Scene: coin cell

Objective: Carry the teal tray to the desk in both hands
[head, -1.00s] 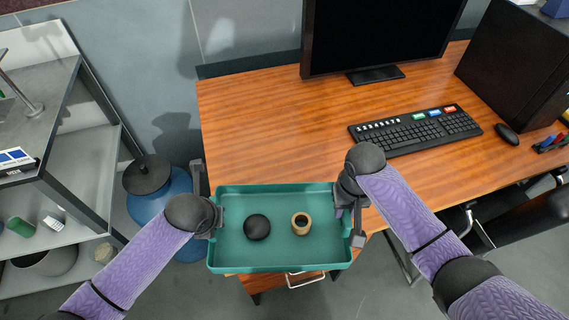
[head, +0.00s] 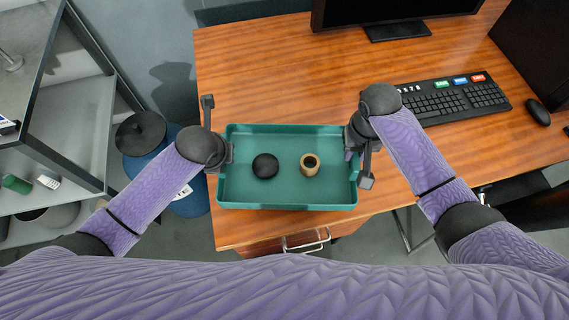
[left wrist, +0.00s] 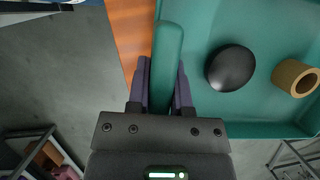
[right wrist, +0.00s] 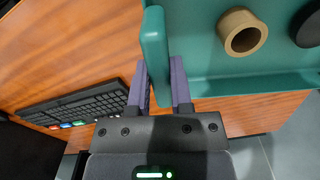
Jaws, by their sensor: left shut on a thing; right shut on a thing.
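The teal tray (head: 290,199) is held between my two grippers over the front left part of the wooden desk (head: 270,62). I cannot tell whether it touches the desk. A black round object (head: 265,166) and a tan ring-like cylinder (head: 309,164) sit inside it. My left gripper (head: 222,152) is shut on the tray's left wall, which also shows between its fingers in the left wrist view (left wrist: 165,70). My right gripper (head: 355,148) is shut on the right wall, also between its fingers in the right wrist view (right wrist: 156,65).
A keyboard (head: 455,100), mouse (head: 538,112) and monitor (head: 395,30) stand on the desk to the right and back. The desk behind the tray is clear. A grey shelf (head: 70,120) and a blue bin with a black lid (head: 142,133) stand at the left.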

